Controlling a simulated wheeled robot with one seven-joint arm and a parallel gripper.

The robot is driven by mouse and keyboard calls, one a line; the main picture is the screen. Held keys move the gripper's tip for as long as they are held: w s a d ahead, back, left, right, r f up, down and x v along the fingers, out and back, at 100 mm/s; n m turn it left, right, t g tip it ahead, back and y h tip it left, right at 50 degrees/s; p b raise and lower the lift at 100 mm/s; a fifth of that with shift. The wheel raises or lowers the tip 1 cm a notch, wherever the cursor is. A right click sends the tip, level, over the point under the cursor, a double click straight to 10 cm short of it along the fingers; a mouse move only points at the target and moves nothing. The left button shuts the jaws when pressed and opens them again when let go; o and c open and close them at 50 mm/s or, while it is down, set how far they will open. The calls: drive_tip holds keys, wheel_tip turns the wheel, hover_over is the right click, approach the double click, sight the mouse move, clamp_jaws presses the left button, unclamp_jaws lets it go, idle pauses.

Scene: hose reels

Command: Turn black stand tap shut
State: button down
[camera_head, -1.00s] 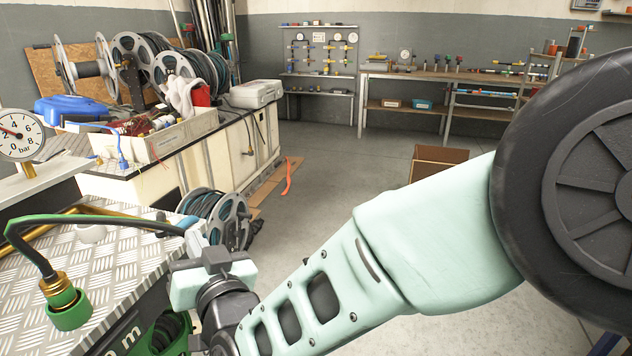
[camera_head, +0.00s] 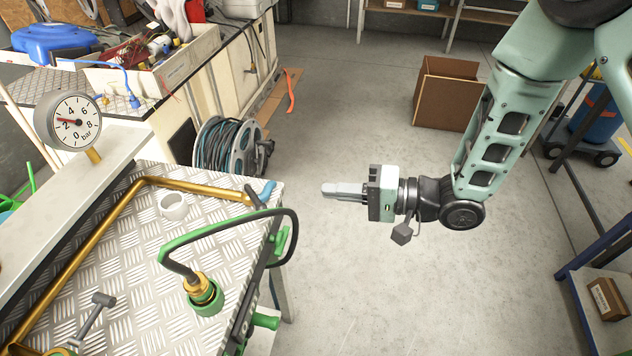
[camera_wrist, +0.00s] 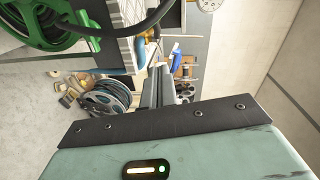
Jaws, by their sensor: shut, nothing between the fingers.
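My gripper (camera_head: 325,189) is shut and empty, pointing left over the floor, right of the bench and apart from it. Its two fingers (camera_wrist: 159,88) lie side by side in the wrist view. On the checker-plate bench (camera_head: 140,250), a dark grey T-shaped handle (camera_head: 92,315) stands at the lower left. At the bench's right corner a brass pipe (camera_head: 195,187) ends at a blue handle (camera_head: 266,190) with a dark lever (camera_head: 253,197) beside it. I cannot tell for sure which of these is the black stand tap, nor its setting.
A pressure gauge (camera_head: 76,121) stands on a pale rail, its needle near 2. A black hose (camera_head: 292,225) with a green and brass coupling (camera_head: 203,293) arches over the bench's right edge. A hose reel (camera_head: 228,148) and a cardboard box (camera_head: 446,95) stand on the floor. The middle floor is clear.

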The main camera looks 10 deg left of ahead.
drive_tip(key=p, duration=0.2)
approach(254, 198)
drive_tip(key=w+a, duration=0.2)
drive_tip(key=w, duration=0.1)
drive_tip(key=s+a, duration=0.1)
drive_tip(key=s+a+f+p, duration=0.1)
drive_tip(key=a, duration=0.1)
drive_tip(key=shift+f, duration=0.1)
drive_tip(key=shift+a, duration=0.2)
